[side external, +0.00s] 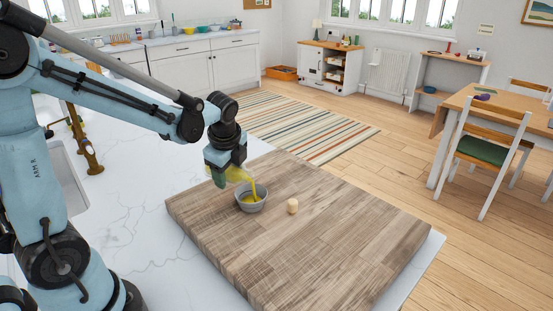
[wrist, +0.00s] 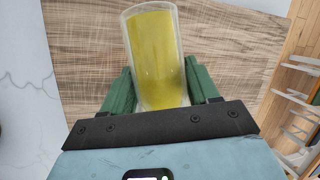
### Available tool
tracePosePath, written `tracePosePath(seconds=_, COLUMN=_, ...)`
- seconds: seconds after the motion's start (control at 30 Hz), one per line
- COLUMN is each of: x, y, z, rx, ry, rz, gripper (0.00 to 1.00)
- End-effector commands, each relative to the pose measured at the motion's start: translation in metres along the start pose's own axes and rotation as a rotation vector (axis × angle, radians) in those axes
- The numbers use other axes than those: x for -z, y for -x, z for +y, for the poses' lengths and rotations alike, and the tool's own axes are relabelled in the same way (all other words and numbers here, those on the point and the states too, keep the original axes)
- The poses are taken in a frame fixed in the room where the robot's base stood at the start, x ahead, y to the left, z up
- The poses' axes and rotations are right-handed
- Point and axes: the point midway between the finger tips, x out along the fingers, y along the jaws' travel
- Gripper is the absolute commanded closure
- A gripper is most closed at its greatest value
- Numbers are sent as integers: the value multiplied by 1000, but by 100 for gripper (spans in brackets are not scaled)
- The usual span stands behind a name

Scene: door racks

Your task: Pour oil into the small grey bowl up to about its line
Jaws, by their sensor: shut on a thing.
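The small grey bowl (side external: 251,199) stands on the wooden board. Yellow oil shows inside it; I cannot make out its line or how high the oil stands. My gripper (side external: 223,174) is just left of the bowl and above it. It is shut on a clear container of yellow oil (side external: 239,175), which is tilted toward the bowl. A yellow stream runs from the container down into the bowl. In the wrist view the container (wrist: 155,55) sits between the green fingers of my gripper (wrist: 160,88). The bowl does not show in the wrist view.
A small pale cork-like piece (side external: 292,206) stands on the wooden board (side external: 330,245), right of the bowl. The board lies on a white marble counter (side external: 130,215). The board's right and front parts are clear. A brass tap (side external: 85,145) rises at the left.

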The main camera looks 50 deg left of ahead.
Motion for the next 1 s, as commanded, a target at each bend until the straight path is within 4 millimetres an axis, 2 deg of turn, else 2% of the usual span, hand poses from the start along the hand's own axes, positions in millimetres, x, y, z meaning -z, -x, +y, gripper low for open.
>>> tracePosePath(seconds=1.0, x=0, y=3, z=0, rx=5, ry=-11, rz=-40, gripper=83)
